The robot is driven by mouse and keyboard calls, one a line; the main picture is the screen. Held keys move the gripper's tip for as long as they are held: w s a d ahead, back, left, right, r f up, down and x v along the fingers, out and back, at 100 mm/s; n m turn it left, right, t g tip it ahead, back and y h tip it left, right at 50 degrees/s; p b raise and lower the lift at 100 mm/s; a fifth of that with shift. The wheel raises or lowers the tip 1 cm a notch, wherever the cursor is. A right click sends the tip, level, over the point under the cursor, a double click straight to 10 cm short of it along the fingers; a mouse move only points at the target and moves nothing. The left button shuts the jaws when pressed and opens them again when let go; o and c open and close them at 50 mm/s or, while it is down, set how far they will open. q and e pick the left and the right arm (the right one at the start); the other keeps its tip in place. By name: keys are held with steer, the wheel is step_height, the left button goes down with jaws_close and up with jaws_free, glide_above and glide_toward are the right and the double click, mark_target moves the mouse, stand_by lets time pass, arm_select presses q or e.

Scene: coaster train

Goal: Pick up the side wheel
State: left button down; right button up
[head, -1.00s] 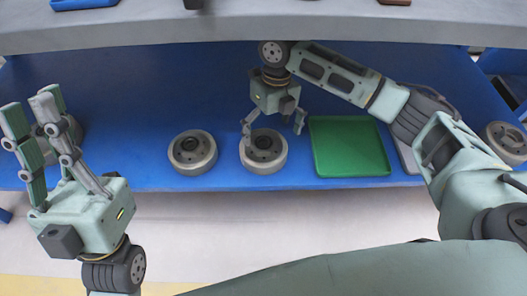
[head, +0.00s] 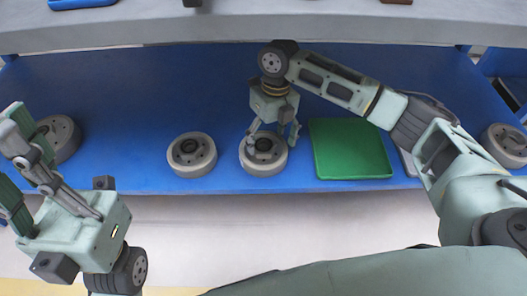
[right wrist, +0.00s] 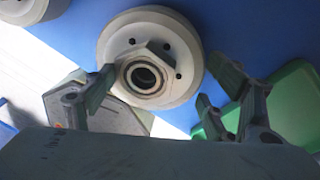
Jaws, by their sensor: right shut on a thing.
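The side wheel (head: 262,168), a round grey wheel with a raised hub, lies flat on the blue shelf left of the green tray. My right gripper (head: 269,142) is above it, its fingers down on either side of the hub and shut on the wheel. In the right wrist view the wheel (right wrist: 122,42) shows its bolt holes and dark-centred hub between the fingers (right wrist: 160,75). It appears to rest on the shelf. My left gripper (head: 12,168) is open and empty at the left, its fingers spread.
A similar wheel (head: 192,154) lies just left of the held one. Another wheel (head: 62,138) is at the far left, and another (head: 503,146) at the far right. The green tray (head: 349,148) is empty. A grey upper ledge (head: 230,28) overhangs the blue shelf (head: 130,105).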

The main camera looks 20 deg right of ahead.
steer(key=c, duration=1.1)
steer(key=shift+w+r, duration=0.1)
steer(key=shift+r, duration=0.15)
steer(key=shift+c, duration=0.3)
